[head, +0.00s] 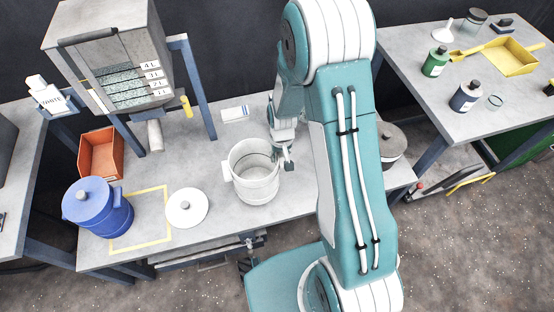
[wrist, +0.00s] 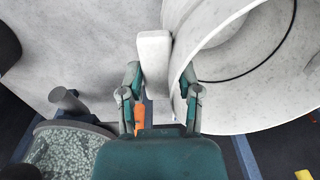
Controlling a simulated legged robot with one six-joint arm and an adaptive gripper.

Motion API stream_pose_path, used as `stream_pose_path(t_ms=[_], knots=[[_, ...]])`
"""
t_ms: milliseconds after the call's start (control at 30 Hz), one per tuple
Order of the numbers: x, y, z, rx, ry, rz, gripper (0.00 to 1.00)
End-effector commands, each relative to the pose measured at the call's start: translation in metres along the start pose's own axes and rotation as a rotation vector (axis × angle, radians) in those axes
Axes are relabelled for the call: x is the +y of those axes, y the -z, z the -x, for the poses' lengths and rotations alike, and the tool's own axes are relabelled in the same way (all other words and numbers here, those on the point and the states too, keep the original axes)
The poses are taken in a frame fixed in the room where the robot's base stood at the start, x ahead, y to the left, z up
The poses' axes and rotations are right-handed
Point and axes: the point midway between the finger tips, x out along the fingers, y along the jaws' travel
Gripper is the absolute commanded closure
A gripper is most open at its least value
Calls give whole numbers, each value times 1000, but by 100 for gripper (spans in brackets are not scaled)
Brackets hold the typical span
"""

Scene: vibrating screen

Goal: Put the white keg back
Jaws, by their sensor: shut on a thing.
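The white keg (head: 253,176) is open at the top, with its round mouth facing up, above the middle of the bench in the head view. I cannot tell whether its base touches the bench. My gripper (head: 286,160) is at the keg's right side. In the wrist view, my fingers (wrist: 162,92) are on either side of the keg's pale side block and wall (wrist: 178,75), closed on its edge. The keg's wide mouth fills the upper right there. A white round lid (head: 186,208) with a knob lies flat on the bench, left of the keg.
A yellow outlined square (head: 165,237) is marked on the bench, with a lidded blue keg (head: 100,208) at its left side. An orange bin (head: 101,154) and a hopper (head: 122,75) stand behind. A grey lidded pot (head: 391,142) is right of my arm.

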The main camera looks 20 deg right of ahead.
Motion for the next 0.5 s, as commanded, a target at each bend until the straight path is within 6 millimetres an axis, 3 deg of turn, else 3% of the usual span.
stream_pose_path(t_ms=[267, 500], knots=[[-4, 16, -21, 0, 0, 1, 100], [-3, 16, -49, 0, 0, 1, 100]])
